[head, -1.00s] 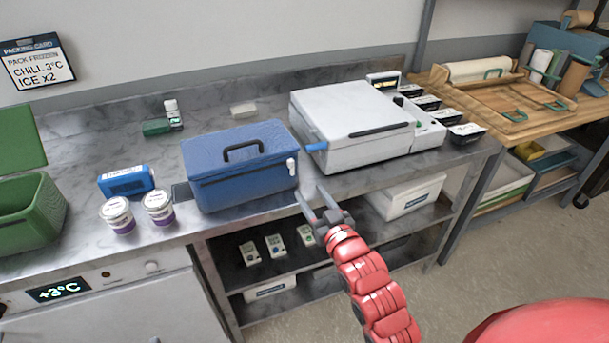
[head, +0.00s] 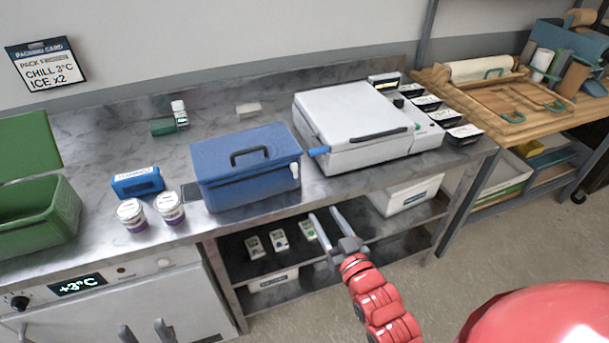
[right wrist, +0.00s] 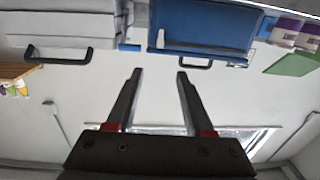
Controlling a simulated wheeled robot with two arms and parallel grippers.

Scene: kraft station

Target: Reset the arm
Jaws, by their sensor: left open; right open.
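My right gripper (head: 325,213) is open and empty, in front of the bench's edge and below the white lidded machine (head: 350,115). The right wrist view also shows its two fingers (right wrist: 159,74) apart with nothing between them. My left gripper (head: 146,328) shows only its fingertips at the bottom edge, open, in front of the fridge front; the rest of that arm is out of view. The blue cooler box (head: 245,180) stands shut on the bench, apart from both grippers.
Two white tubs (head: 131,215) and a blue pack (head: 137,183) sit left of the cooler. A green box (head: 40,225) stands open at far left. The lower shelf (head: 265,263) holds several small packs. Floor at right is clear.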

